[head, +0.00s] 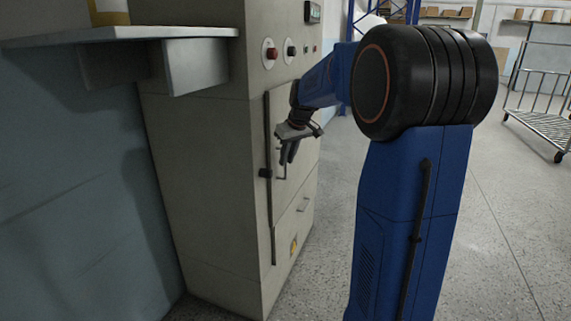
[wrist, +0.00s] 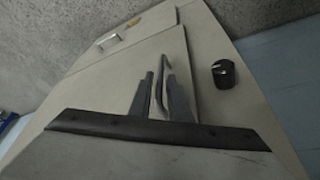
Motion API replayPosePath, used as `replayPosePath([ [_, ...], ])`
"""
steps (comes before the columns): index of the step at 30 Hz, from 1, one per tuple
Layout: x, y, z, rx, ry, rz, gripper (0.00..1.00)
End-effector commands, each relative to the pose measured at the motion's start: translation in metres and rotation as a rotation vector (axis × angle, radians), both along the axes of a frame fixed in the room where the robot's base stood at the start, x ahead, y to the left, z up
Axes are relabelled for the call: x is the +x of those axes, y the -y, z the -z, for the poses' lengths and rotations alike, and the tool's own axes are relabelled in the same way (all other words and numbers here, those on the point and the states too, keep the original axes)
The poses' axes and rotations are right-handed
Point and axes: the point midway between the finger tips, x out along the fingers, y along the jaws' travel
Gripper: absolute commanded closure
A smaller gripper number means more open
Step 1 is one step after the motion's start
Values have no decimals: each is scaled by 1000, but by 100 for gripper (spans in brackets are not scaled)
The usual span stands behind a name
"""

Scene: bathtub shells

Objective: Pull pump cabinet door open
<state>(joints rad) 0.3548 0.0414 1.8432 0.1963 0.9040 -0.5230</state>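The pump cabinet (head: 205,190) is a tall beige box. Its door (head: 304,165) is on the front face, with a dark strip along the left edge; I cannot tell whether it is slightly ajar. The door also shows in the wrist view (wrist: 115,82). My gripper (head: 287,160) is in front of the door at handle height. In the wrist view its two fingers (wrist: 160,84) are apart, with the thin grey door handle (wrist: 165,56) between them. Small gaps seem to show beside the handle, and contact is unclear. The fingers hide part of the handle.
A black knob (wrist: 223,73) sits beside the door edge. A lower panel with its own handle (wrist: 107,41) is below the door. Buttons (head: 270,53) are above. A grey shelf (head: 120,34) juts out left. Open floor (head: 510,220) lies right; a wire cart (head: 540,110) stands beyond.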

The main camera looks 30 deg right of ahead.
Motion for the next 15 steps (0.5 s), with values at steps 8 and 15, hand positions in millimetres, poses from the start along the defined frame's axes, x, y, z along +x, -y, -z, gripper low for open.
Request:
replayPosePath([
  [8, 10, -1, 24, 1, -1, 0, 83],
  [15, 11, -1, 27, 0, 1, 0, 83],
])
